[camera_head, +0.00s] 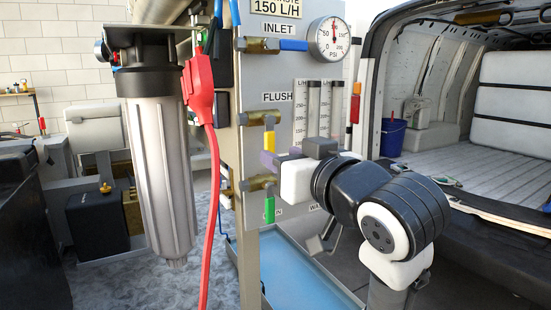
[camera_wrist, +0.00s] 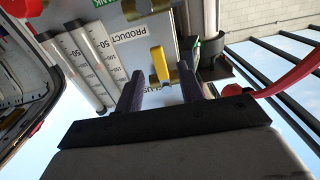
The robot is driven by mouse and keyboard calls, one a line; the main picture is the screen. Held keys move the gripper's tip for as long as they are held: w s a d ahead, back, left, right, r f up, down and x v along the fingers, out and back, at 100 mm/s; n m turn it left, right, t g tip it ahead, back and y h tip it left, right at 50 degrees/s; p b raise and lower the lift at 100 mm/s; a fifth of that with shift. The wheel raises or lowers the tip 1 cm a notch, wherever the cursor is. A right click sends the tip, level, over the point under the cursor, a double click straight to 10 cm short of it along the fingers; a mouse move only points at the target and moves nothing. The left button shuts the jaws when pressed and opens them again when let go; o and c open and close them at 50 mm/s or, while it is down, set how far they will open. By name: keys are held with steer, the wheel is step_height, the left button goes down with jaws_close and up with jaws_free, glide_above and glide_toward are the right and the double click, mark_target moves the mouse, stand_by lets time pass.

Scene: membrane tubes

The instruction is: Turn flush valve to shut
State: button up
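The flush valve (camera_head: 258,118) is a brass valve under the FLUSH label on the grey panel. Its yellow lever (camera_head: 269,139) hangs downward, across the horizontal valve body. In the wrist view the yellow lever (camera_wrist: 160,65) shows in the gap between my two dark purple fingers. My gripper (camera_head: 281,157) is open, its fingertips close to the panel, just below and right of the lever in the head view. In the wrist view my gripper (camera_wrist: 160,78) has visible space on both sides of the lever; whether either finger touches it is unclear.
The inlet valve's blue lever (camera_head: 293,45) and a pressure gauge (camera_head: 334,40) are above. A green-levered valve (camera_head: 269,208) is below. Flow tubes (camera_head: 313,108) stand right of the lever. A red plug and cable (camera_head: 200,88) and a filter housing (camera_head: 160,170) are left.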

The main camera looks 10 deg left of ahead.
steer(key=b+v, duration=0.2)
steer(key=v, duration=0.8)
steer(key=shift+w, duration=0.1)
